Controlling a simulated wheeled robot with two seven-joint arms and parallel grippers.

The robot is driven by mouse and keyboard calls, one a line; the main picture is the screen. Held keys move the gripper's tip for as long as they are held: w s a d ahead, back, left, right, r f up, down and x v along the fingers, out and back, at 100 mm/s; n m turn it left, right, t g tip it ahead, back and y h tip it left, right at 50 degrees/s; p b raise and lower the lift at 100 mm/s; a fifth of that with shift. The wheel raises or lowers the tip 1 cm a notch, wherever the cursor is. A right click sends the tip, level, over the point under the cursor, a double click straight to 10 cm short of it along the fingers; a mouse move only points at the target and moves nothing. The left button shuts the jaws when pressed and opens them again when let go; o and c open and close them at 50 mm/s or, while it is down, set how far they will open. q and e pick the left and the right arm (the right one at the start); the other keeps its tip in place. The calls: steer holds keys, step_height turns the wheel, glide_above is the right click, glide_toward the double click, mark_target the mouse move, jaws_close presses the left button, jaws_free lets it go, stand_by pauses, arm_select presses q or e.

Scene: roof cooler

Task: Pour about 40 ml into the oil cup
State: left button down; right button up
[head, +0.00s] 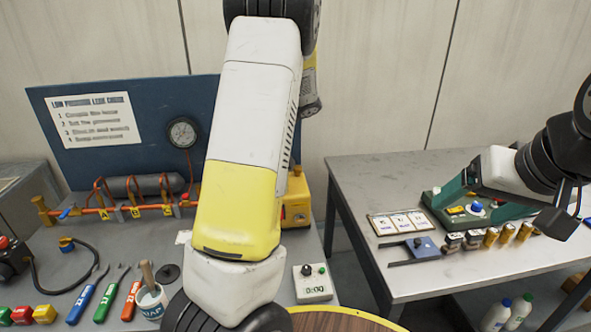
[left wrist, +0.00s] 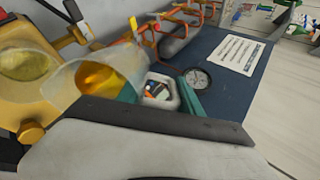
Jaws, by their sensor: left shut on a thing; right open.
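In the left wrist view, a clear vessel (left wrist: 100,78) holding amber oil is tilted in front of my left gripper (left wrist: 160,95). The teal fingers are shut around a white-rimmed part, which looks like its handle. Beside it at the left is a clear round oil cup (left wrist: 28,64) with yellow liquid, on a yellow body. The vessel's lip is close to the cup; I cannot see whether oil is flowing. In the head view, my left arm hides the left gripper, vessel and cup; part of the yellow body (head: 296,205) shows. My right gripper (head: 462,192) is open above the right table.
A blue board (head: 90,160) with a gauge (head: 183,132) stands behind the hoses. The right table (head: 400,285) has a clear front part.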

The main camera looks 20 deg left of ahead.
arm_select(q)
steer(key=shift+d+r+y, duration=0.3)
steer(key=shift+r+y, duration=0.25)
steer(key=shift+d+r+y, duration=0.25)
steer(key=shift+r+y, duration=0.25)
steer(key=shift+y, duration=0.05)
stand_by(0.8)
steer(key=shift+d+r+y+p, duration=0.3)
steer(key=shift+r+y+p, duration=0.1)
steer(key=shift+p, duration=0.4)
stand_by(1.8)
steer(key=a+f+h, duration=0.1)
steer(key=f+h, duration=0.1)
steer(key=a+f+h, duration=0.1)
steer(key=h, duration=0.1)
steer(key=shift+a+f, duration=0.2)
steer(key=shift+f, duration=0.2)
steer(key=shift+d+f, duration=0.1)
steer(key=shift+d, duration=0.05)
stand_by(0.4)
steer(key=shift+a+f+h, duration=0.15)
steer(key=shift+a+h, duration=0.05)
steer(key=shift+h, duration=0.1)
steer(key=shift+a+f+h, duration=0.2)
steer(key=shift+f+h, duration=0.15)
steer(key=shift+h, duration=0.05)
